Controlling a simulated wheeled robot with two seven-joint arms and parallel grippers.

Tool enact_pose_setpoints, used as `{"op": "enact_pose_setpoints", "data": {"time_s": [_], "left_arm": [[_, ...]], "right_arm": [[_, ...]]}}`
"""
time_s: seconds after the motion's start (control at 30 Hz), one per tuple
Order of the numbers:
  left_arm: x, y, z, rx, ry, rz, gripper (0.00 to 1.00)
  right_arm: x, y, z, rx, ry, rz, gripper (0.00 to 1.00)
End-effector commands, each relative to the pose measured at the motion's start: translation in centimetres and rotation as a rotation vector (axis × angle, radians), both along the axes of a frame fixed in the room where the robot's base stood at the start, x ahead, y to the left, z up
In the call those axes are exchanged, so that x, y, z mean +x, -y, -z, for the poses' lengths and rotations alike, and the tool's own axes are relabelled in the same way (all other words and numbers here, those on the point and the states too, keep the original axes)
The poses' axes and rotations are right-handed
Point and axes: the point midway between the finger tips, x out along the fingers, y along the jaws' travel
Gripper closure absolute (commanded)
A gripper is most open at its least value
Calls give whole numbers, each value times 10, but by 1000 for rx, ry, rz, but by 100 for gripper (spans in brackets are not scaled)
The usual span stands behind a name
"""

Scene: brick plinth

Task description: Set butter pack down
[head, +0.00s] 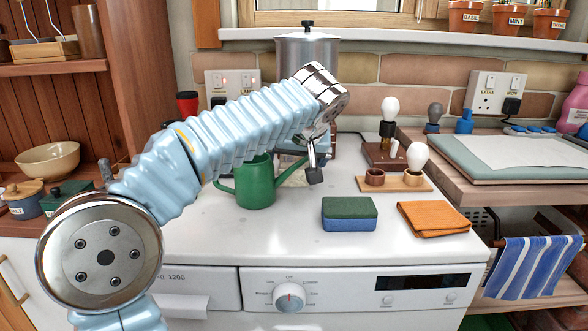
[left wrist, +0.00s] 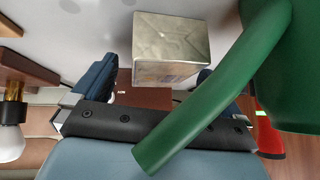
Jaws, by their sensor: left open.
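The butter pack (left wrist: 168,45) is a pale, foil-like block in the left wrist view, resting against the white worktop surface. My left gripper (left wrist: 157,70) is open, with one blue-grey finger to each side of the pack and a visible gap on the left side. The right finger is partly hidden by the green watering can's spout (left wrist: 200,118). In the head view my left gripper (head: 304,165) is low over the worktop behind the green watering can (head: 257,185); the pack is mostly hidden there. My right gripper is not in view.
The white worktop (head: 250,240) is clear at the front. A green and blue sponge (head: 349,214) and a folded orange cloth (head: 433,219) lie to the right. A steel pot (head: 307,55) stands at the back.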

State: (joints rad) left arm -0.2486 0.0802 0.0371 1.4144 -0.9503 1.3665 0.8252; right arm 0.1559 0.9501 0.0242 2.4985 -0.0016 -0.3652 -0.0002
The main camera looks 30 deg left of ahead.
Motion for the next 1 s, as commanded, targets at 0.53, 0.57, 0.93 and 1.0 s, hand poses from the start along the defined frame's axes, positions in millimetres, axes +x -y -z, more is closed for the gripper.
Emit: {"op": "enact_pose_setpoints", "data": {"time_s": [0.53,0.57,0.93,1.0], "left_arm": [[0,0,0,-1,0,1,52],[0,0,0,-1,0,1,57],[1,0,-2,0,2,1,77],[1,0,-6,0,2,2,92]], "right_arm": [[0,0,0,0,0,0,0],[0,0,0,0,0,0,0],[0,0,-1,0,0,0,0],[0,0,-1,0,0,0,0]]}}
